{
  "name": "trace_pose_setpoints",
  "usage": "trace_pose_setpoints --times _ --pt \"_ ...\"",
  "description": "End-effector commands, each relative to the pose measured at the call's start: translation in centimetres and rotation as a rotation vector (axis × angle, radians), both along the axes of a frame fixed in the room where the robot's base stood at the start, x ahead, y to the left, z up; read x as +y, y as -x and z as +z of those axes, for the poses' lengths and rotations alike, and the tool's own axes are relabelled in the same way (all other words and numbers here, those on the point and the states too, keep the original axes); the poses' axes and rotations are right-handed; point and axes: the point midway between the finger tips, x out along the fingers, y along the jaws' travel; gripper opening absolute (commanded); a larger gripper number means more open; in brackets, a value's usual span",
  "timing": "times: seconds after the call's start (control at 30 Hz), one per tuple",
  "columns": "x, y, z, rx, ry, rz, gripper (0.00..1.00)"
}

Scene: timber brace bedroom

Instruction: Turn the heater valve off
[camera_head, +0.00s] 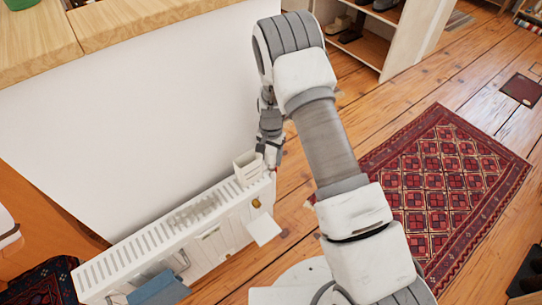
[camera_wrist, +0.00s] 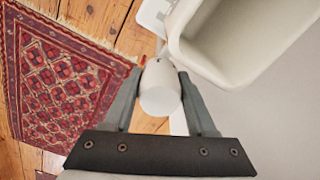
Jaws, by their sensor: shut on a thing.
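A white radiator heater (camera_head: 170,238) stands low along the white wall in the head view. Its white valve knob (camera_wrist: 160,88) shows in the wrist view, between the two grey fingers of my gripper (camera_wrist: 158,85). The fingers lie on either side of the knob and are shut on it. In the head view my gripper (camera_head: 270,150) is at the heater's right end, and the knob itself is hard to make out there. A small red mark shows beside the knob in the wrist view.
A white open container (camera_head: 247,169) sits on the heater's right end, close beside my gripper. A blue cloth (camera_head: 158,290) hangs at the heater's front left. A red patterned rug (camera_head: 445,175) lies on the wooden floor to the right. A shelf with shoes (camera_head: 372,45) stands behind.

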Motion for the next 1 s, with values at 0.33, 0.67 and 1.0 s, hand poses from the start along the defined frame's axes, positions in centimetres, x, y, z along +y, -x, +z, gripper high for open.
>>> trace_pose_setpoints --times 0.33,0.67,1.0 --pt "0.0 0.0 0.0 0.000 -0.001 -0.002 0.87" --pt "0.0 -0.1 1.0 -0.002 -0.001 0.000 0.87" --pt "0.0 -0.1 8.6 -0.004 -0.001 0.001 0.87"
